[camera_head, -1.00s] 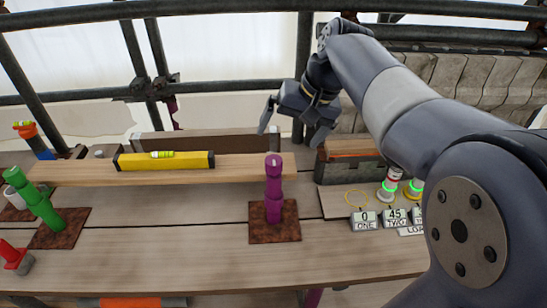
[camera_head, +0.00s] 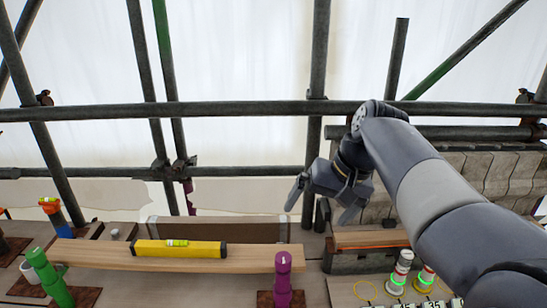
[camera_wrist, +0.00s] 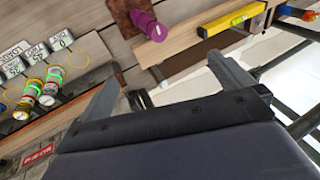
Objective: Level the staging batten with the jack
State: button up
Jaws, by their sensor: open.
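The staging batten (camera_head: 120,256) is a long light wood plank. In the head view it runs from the green jack (camera_head: 50,280) at left to the purple jack (camera_head: 283,278) at right. A yellow spirit level (camera_head: 195,248) with a green vial lies on top of it. The lower parts of both jacks are cut off by the frame. My gripper (camera_head: 322,203) is open and empty, in the air above and to the right of the batten's right end. In the wrist view the purple jack (camera_wrist: 148,25) and the level (camera_wrist: 235,19) show beyond the spread fingers.
Striped gauges with green rings (camera_head: 398,272) stand at right beside a yellow loop and number tags. An orange and blue item (camera_head: 54,214) is at far left. Scaffold tubes cross behind the bench.

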jog(key=b+x, duration=0.9)
jog(key=x, duration=0.2)
jog(key=p+v, duration=0.4)
jog(key=v, duration=0.1)
jog(key=shift+s+d+r+p, duration=0.1)
jog(key=shift+r+p, duration=0.2)
jog(key=shift+p, duration=0.05)
jog(key=shift+f, duration=0.15)
